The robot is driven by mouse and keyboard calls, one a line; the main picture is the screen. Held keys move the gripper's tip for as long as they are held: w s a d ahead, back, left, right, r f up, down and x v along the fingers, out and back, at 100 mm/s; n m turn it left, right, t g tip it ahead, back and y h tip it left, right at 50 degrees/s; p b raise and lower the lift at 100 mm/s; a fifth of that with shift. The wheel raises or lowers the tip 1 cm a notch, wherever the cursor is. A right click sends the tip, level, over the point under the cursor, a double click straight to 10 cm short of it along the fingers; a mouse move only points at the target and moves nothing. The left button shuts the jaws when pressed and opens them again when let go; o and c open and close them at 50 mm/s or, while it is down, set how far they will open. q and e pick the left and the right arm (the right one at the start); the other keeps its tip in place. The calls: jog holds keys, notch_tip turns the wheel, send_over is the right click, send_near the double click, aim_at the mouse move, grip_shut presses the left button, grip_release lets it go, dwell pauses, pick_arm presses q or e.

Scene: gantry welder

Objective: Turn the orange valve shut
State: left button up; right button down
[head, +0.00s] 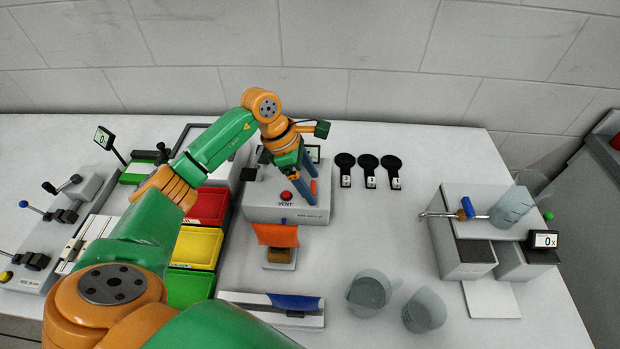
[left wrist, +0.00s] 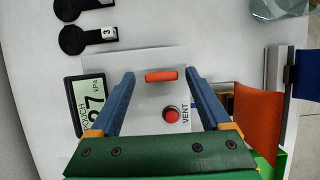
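The orange valve (left wrist: 161,76) is a small bar-shaped handle on the light panel of the vent unit. In the left wrist view it lies crosswise between my fingertips, with a gap on either side. In the head view it shows as a small orange piece (head: 313,187) by the blue fingers. My left gripper (left wrist: 160,73) is open and empty, its fingers pointing down at the panel; it also shows in the head view (head: 313,191). I cannot tell the height of the fingertips above the panel. My right gripper is not in view.
A red VENT button (left wrist: 170,114) sits near the valve. A pouch pressure display (left wrist: 88,100) is partly hidden by a finger. An orange flap (head: 276,235) stands in front of the unit. Coloured bins (head: 196,247) are at left, clear jugs (head: 370,292) at front right.

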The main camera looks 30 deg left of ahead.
pick_arm(q)
jog(key=shift+s+r, duration=0.1)
jog(key=shift+s, duration=0.05)
grip_shut()
jog(key=n+t+b, duration=0.1)
jog(key=n, duration=0.3)
jog(key=shift+s+y, duration=0.1)
jog(key=shift+y, duration=0.3)
jog(key=n, duration=0.1)
jog(key=n+y+b, duration=0.1)
jog(key=n, duration=0.1)
jog(key=n+t+b, duration=0.1)
jog(key=shift+d+n+y, duration=0.25)
jog(key=shift+n+y, duration=0.05)
jog(key=n+b, duration=0.1)
jog(key=n, duration=0.1)
jog(key=n+y, duration=0.1)
jog(key=n, duration=0.1)
jog(key=shift+d+t+y+b, duration=0.2)
jog(key=shift+t+y+b, duration=0.1)
jog(key=shift+b, duration=0.1)
jog(key=n+y+b, duration=0.1)
jog(key=n+y, duration=0.1)
jog(key=n, duration=0.3)
jog(key=shift+d+b, duration=0.1)
jog(key=shift+b, duration=0.25)
jog(key=shift+n, duration=0.3)
